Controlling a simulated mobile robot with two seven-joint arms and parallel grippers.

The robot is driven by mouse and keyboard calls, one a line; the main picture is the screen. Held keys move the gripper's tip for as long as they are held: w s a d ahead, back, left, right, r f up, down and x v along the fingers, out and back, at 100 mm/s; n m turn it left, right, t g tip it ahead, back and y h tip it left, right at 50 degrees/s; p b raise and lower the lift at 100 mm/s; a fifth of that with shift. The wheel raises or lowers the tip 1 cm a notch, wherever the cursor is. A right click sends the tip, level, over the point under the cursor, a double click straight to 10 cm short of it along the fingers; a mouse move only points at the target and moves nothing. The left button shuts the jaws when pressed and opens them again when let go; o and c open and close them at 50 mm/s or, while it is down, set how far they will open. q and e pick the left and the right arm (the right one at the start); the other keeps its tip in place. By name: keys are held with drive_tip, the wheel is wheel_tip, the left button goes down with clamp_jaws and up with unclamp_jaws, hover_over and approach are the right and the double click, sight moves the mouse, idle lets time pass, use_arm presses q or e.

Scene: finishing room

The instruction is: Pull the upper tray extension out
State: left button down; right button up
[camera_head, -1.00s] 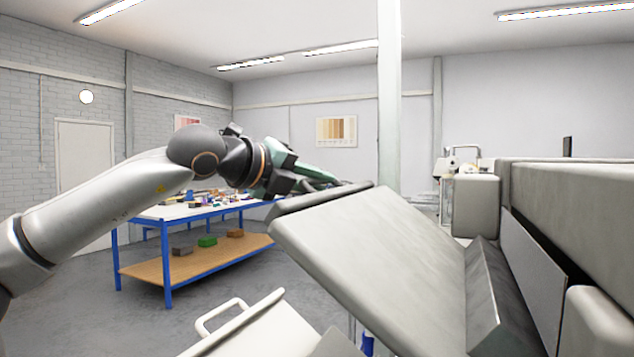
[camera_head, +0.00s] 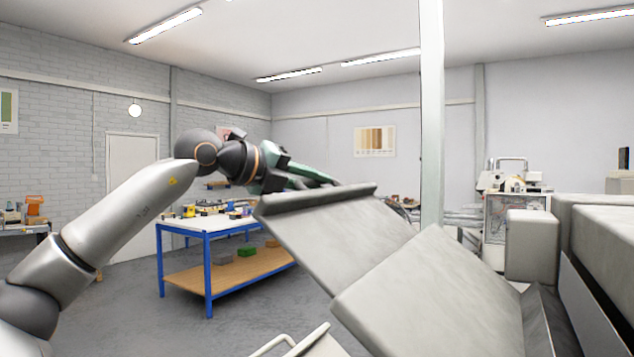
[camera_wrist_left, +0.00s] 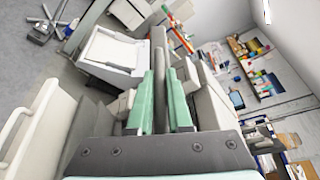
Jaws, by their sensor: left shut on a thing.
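The upper tray extension (camera_head: 335,232) is a light grey sloping panel with a raised dark lip (camera_head: 318,198) along its outer edge. It sticks out from under the wider grey upper tray panel (camera_head: 430,290). My left gripper (camera_head: 325,184), with green fingers, is at the lip from behind and shut on it. In the left wrist view, the gripper (camera_wrist_left: 160,88) has its green fingers on both sides of the thin grey lip. The contact is partly hidden in the head view. My right gripper is not in view.
A lower light panel with a handle (camera_head: 272,345) shows at the bottom. The grey machine body (camera_head: 600,235) stands at right. A blue-legged workbench (camera_head: 208,226) stands behind at left, and a pale post (camera_head: 431,120) rises behind the tray. Open floor (camera_head: 130,310) lies at left.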

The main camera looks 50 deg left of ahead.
use_arm(q)
drive_tip(key=c, duration=1)
unclamp_jaws()
drive_tip(key=shift+s+a+r, duration=0.1)
drive_tip(key=shift+a+r, duration=0.1)
drive_tip(key=shift+a, duration=0.05)
drive_tip(key=shift+o, duration=0.8)
drive_tip(key=shift+d, duration=0.1)
drive_tip(key=shift+f, duration=0.1)
drive_tip(key=b+v, duration=0.4)
drive_tip(key=v, duration=0.8)
drive_tip(key=shift+s, duration=0.2)
drive_tip(key=shift+d, duration=0.15)
